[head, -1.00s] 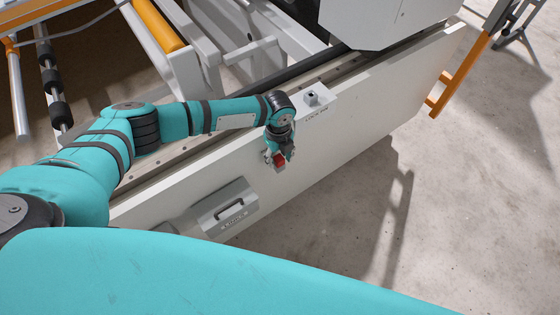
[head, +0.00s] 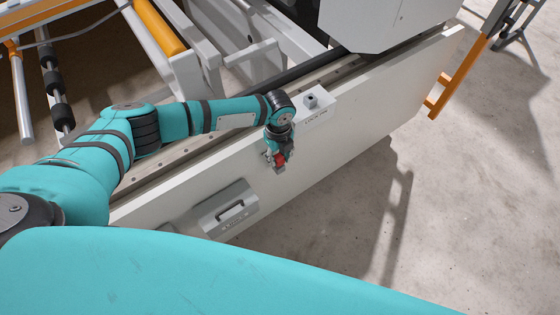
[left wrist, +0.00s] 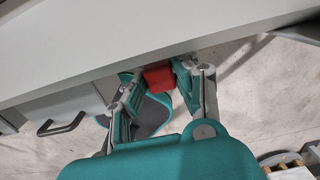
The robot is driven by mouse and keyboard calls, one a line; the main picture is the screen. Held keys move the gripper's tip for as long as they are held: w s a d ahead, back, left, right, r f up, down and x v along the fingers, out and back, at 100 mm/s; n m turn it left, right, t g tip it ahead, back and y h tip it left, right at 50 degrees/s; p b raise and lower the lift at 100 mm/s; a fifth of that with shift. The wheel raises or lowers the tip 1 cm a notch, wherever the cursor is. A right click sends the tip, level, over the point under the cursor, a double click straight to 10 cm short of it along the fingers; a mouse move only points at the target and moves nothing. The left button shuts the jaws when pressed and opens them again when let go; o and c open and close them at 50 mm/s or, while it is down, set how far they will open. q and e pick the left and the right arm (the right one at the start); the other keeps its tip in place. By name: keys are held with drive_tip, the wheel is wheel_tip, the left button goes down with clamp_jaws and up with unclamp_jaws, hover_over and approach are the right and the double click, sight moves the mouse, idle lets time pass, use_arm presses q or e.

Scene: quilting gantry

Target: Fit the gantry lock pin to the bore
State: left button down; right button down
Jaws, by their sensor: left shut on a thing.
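My left gripper (head: 279,158) hangs in front of the white side panel of the gantry and is shut on a red piece, which I take for the lock pin (head: 280,161). In the left wrist view the red pin (left wrist: 158,77) sits between the two fingers of the gripper (left wrist: 157,84). Only its red part shows clearly; its shank cannot be made out. A small pale block with a dark round socket (head: 311,99), above lettering too small to read surely, stands on the rail up and right of the gripper. It looks like the bore, and the pin is apart from it.
The white panel (head: 375,125) runs diagonally under the rail. A grey box with a handle (head: 228,208) is fixed to the panel, lower left of the gripper. A large grey-white housing (head: 375,22) stands beyond the socket. Bare concrete floor (head: 440,210) lies to the right.

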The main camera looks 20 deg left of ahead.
use_arm(q)
drive_tip(key=shift+r+p, duration=1.2)
drive_tip(key=shift+r, duration=0.2)
